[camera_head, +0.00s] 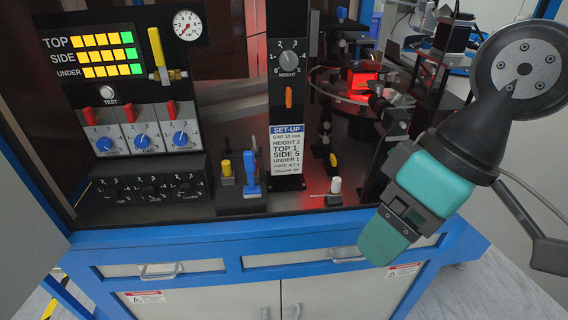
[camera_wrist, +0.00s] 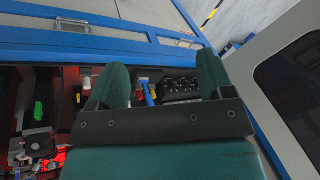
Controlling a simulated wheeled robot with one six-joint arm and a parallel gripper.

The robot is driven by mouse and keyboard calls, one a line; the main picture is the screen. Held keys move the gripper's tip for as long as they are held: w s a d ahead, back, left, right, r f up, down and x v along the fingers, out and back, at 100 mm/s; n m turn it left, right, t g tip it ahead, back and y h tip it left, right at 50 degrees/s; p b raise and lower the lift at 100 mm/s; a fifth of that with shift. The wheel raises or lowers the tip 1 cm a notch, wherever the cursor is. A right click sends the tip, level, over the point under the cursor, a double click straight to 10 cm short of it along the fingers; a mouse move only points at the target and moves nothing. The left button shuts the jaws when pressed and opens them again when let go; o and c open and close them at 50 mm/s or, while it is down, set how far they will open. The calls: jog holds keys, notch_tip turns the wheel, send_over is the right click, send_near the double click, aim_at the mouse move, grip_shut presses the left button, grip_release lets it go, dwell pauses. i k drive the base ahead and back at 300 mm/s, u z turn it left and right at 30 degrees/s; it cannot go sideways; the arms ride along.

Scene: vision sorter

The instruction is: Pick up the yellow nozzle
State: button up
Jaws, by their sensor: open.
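The yellow nozzle (camera_head: 226,168) appears to be the small yellow-topped piece standing upright in a black holder (camera_head: 238,205) on the cabinet top, left of a blue piece (camera_head: 250,178). In the wrist view a bit of yellow (camera_wrist: 154,92) shows beside the blue piece (camera_wrist: 147,94), between my fingers in the picture; I cannot tell whether it is the same nozzle. My gripper (camera_head: 382,244) is open and empty, in front of the cabinet and to the right of the holder, apart from it. Its two teal fingers spread wide in the wrist view (camera_wrist: 163,78).
A white-topped piece (camera_head: 335,187) stands on another black base, right of the holder. A black knob box (camera_head: 150,187) stands to the left. The set-up panel post (camera_head: 287,150) rises behind. The cabinet's blue front edge (camera_head: 200,238) runs below. Red-lit equipment (camera_head: 362,82) is behind my arm.

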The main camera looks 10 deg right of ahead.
aim_at(226, 172)
jog(key=z, duration=1.25)
jog(key=k, duration=1.3)
jog(key=u, duration=1.25)
jog(key=i, duration=1)
